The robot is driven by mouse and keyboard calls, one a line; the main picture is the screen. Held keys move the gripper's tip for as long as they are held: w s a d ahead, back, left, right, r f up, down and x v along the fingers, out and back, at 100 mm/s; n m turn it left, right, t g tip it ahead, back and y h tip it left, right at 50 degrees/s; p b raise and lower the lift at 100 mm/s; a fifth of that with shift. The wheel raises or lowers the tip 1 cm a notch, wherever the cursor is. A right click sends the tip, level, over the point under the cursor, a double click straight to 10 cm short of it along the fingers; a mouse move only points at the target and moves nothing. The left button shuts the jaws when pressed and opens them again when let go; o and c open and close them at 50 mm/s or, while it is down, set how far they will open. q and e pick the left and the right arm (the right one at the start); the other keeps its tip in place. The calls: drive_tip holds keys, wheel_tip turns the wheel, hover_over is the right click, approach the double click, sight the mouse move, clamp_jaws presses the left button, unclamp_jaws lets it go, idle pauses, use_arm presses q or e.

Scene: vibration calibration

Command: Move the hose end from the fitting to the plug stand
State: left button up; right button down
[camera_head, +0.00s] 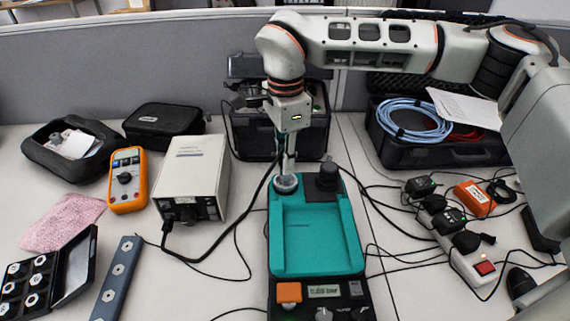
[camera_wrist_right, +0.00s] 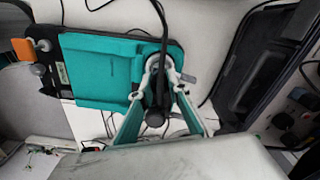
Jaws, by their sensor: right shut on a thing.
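My right gripper (camera_head: 287,170) points down at the back left corner of the teal-topped device (camera_head: 357,262). It is shut on the hose end, which is mostly hidden by the fingers. Just below the fingertips is a round grey and white piece (camera_head: 287,184), perhaps the fitting; I cannot tell if the hose end still touches it. A black block (camera_head: 327,180), perhaps the plug stand, stands to its right on the device. In the wrist view the right gripper's fingertips (camera_wrist_right: 163,68) close around the black hose (camera_wrist_right: 160,22). My left gripper is not in view.
A white box (camera_head: 190,172) and an orange multimeter (camera_head: 127,180) are on the left. Black cables (camera_head: 215,240) cross the table. An open black case (camera_head: 440,152) with a blue hose and a power strip (camera_head: 468,262) are on the right.

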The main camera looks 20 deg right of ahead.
drive_tip(key=shift+r, duration=0.1)
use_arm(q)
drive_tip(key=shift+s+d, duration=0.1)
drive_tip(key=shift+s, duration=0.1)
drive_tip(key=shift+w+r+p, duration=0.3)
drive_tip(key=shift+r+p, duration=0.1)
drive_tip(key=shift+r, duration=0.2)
use_arm(e)
drive_tip(key=shift+n, duration=0.8)
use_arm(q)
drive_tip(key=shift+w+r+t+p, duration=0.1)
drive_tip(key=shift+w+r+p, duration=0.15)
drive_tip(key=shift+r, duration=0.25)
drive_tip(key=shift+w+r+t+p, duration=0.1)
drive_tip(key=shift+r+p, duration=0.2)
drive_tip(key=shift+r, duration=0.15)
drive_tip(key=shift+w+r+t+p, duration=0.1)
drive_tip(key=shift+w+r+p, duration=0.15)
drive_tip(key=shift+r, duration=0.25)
use_arm(e)
drive_tip(key=shift+w+n, duration=0.1)
drive_tip(key=shift+n, duration=1.6)
